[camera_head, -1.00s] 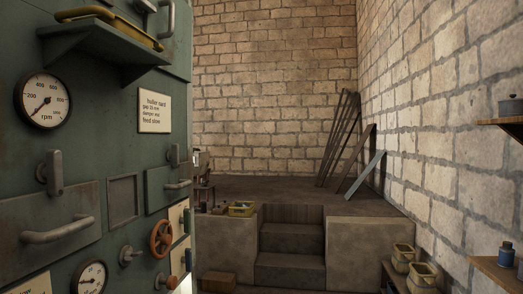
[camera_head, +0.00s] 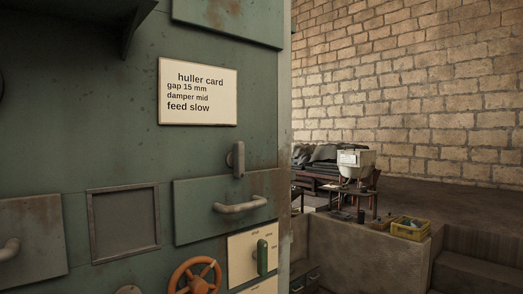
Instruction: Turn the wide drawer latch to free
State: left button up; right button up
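On the green machine front, a drawer (camera_head: 190,225) with a curved bar handle (camera_head: 240,205) shows at centre, shut as far as I can see. A grey latch (camera_head: 239,160) stands upright at its top edge, its lower end overlapping the drawer front. Another drawer (camera_head: 35,262) is cut off by the left edge, with only the end of its handle (camera_head: 9,250) in view. Any latch of that left drawer is out of view now. I cannot tell from this view alone which drawer is the wide one. Neither gripper is in view.
A huller card (camera_head: 198,91) is fixed above the drawers. A framed recess (camera_head: 124,222) lies between them. An orange handwheel (camera_head: 195,278) and a green switch (camera_head: 262,257) sit below. Right of the machine are a stone platform, a yellow crate (camera_head: 410,229) and steps (camera_head: 470,265).

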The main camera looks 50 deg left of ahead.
aim_at(238, 159)
jog(key=i+l+u, duration=0.1)
jog(key=i+u, duration=0.2)
jog(key=u, duration=0.15)
jog(key=i+l+u, duration=0.15)
jog(key=u, duration=0.35)
jog(key=i+l+u, duration=0.55)
jog(key=l+u, duration=0.15)
jog(key=u, duration=0.2)
